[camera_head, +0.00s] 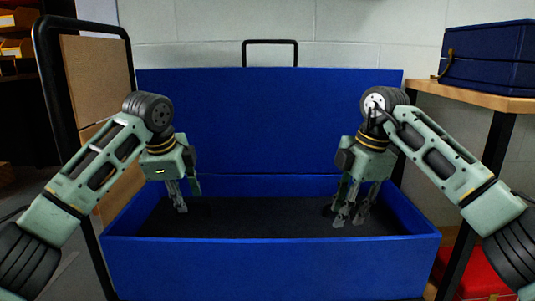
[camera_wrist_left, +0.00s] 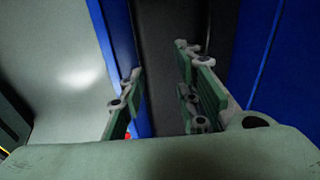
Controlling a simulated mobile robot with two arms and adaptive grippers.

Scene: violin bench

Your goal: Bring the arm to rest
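My left gripper (camera_head: 181,207) hangs fingers-down over the left part of an open blue case (camera_head: 270,268) with a dark floor. In the left wrist view its two fingers (camera_wrist_left: 158,62) stand apart with nothing between them, close to a blue wall. My right gripper (camera_head: 351,219) points down over the right part of the case. Its fingers look spread, and I see nothing held between them. I cannot tell whether either gripper touches the floor of the case. Both arms are bent, with the elbows out to the sides.
The case's blue lid (camera_head: 270,120) stands upright behind. A closed dark blue case (camera_head: 490,55) sits on a wooden shelf (camera_head: 475,98) at the right. A red object (camera_head: 483,275) is low at the right. A black-framed panel (camera_head: 98,80) stands at the left. The case's middle looks empty.

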